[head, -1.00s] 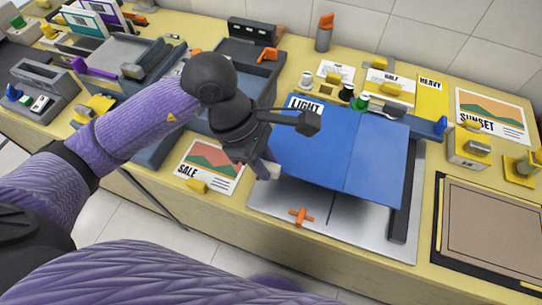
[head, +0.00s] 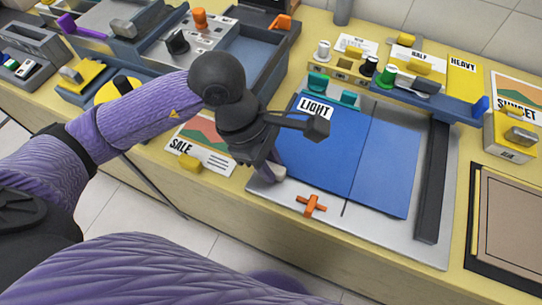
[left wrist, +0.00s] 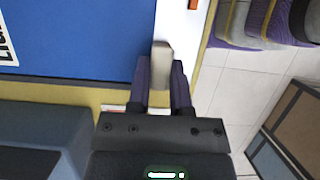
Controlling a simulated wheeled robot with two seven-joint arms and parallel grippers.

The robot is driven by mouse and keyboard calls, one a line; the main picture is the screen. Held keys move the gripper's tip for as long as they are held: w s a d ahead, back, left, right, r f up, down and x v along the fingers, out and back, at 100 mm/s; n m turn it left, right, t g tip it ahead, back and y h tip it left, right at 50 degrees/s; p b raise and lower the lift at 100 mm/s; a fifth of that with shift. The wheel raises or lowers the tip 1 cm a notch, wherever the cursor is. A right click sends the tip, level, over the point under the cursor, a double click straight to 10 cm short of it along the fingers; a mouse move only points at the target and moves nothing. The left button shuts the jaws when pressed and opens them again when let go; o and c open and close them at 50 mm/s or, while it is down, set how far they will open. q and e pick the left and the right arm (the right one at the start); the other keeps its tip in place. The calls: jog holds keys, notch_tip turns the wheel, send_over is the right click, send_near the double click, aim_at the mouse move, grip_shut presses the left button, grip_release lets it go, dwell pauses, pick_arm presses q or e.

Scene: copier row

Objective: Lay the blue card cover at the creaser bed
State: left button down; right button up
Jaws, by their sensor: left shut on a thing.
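The blue card cover (head: 385,160), with a LIGHT label at its far left corner, lies over the grey creaser bed (head: 330,222). A fold line runs down its middle. Its far edge is near two teal stops (head: 334,90); whether it touches them I cannot tell. My right gripper is not in view.
An orange cross-shaped knob (head: 311,205) sits at the bed's front edge. A dark bar (head: 433,180) runs along the bed's right side. A blue-ended arm (head: 440,102) and several knobs stand behind. A SALE card (head: 205,150) lies left.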

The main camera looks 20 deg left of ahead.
pick_arm(q)
jog(key=shift+f, duration=0.15)
jog(key=shift+c, duration=2.3)
grip_release()
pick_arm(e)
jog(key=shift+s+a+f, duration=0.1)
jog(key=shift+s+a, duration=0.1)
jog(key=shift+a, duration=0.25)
pick_arm(q)
jog(key=shift+a+r, duration=0.1)
jog(key=shift+r, duration=0.35)
jog(key=p+v, duration=0.3)
jog(key=v, duration=0.6)
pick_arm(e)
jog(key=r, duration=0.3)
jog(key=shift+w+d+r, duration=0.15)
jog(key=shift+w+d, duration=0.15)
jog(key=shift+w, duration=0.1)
